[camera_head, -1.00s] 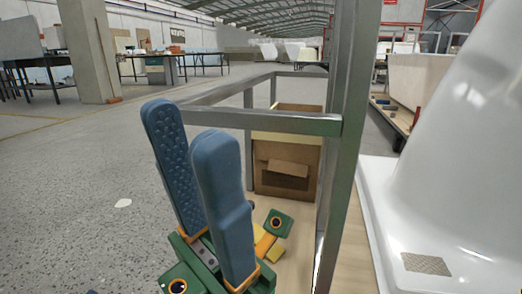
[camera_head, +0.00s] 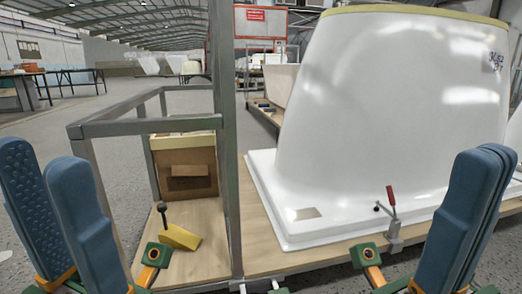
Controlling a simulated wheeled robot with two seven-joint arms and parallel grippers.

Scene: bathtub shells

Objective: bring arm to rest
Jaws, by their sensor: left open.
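My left gripper (camera_head: 40,158) shows at the left edge, its two blue fingers upright and apart with nothing between them. It is in front of and left of the metal frame, over the floor. My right gripper (camera_head: 485,155) shows at the right edge, in front of the white bathtub shell (camera_head: 390,110). Its blue fingers overlap from this angle, so its opening is unclear. I see nothing held in it. The shell stands upside down on a wooden board (camera_head: 270,262).
A grey metal frame (camera_head: 226,150) stands between my grippers. A cardboard box (camera_head: 187,165) and a yellow wedge-shaped piece (camera_head: 180,237) are on its wooden base. A red-handled clamp (camera_head: 393,215) stands at the shell's flange. Open floor (camera_head: 30,115) lies at the far left.

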